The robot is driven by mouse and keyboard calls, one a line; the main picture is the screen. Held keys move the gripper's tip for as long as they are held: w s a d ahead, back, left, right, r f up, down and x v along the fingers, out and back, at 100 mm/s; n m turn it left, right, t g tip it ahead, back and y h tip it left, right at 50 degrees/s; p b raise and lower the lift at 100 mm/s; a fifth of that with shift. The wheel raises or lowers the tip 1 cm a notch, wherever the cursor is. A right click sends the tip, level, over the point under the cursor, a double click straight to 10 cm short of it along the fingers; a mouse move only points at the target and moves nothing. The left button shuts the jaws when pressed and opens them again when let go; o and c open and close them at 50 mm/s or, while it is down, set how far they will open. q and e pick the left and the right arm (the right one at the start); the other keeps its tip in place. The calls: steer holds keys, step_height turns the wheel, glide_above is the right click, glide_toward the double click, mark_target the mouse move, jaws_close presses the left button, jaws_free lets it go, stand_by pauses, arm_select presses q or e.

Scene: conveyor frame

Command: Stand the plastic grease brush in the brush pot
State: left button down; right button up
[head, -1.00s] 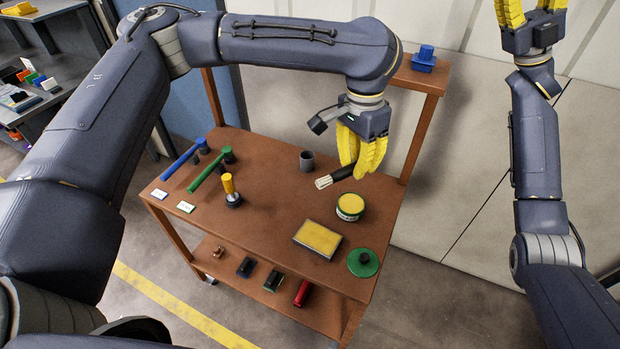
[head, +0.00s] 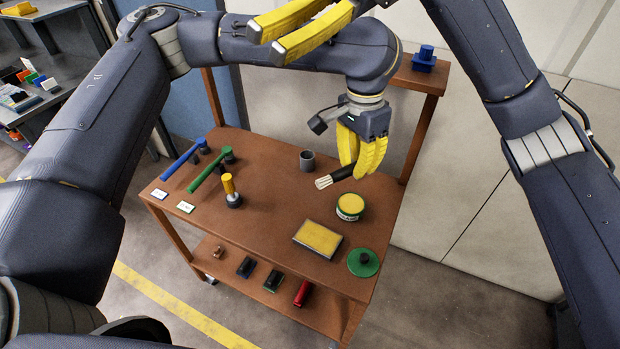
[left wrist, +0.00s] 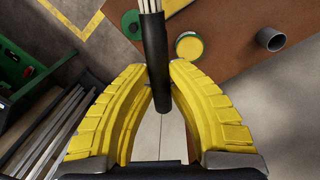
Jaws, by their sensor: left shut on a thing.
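The plastic grease brush (head: 347,174) has a black handle and pale bristles. My left gripper (head: 358,172) is shut on its handle and holds it tilted, near level, bristles toward the left in the head view. In the left wrist view the brush (left wrist: 154,60) runs between the yellow fingertips, bristles away from the palm. The brush pot (head: 307,160), a small grey cup, stands upright on the brown bench, left of the brush and apart from it. The pot also shows in the left wrist view (left wrist: 270,40). My right gripper (head: 266,40) is open and empty, high at the top of the head view.
A round yellow-topped tin (head: 350,207), a yellow pad in a tray (head: 318,238) and a green disc with a black knob (head: 363,263) lie at the right front. Bare bench surrounds the pot.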

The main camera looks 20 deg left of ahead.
steer(key=s+a+f+n+t+h, duration=0.2)
steer(key=s+f+t+h, duration=0.35)
steer(key=s+f, duration=0.4)
steer(key=n+t+h, duration=0.5)
steer(key=n+t, duration=0.1)
steer(key=t, duration=1.2)
glide_toward(321, 181)
steer(key=shift+g+y, duration=0.25)
steer(key=x, duration=0.4)
steer(key=shift+d+f, duration=0.25)
steer(key=shift+f, duration=0.2)
steer(key=shift+w+d+f, duration=0.1)
steer(key=shift+w+d, duration=0.05)
steer(key=shift+w, duration=0.45)
steer(key=shift+x, duration=2.35)
steer(key=shift+w, duration=0.1)
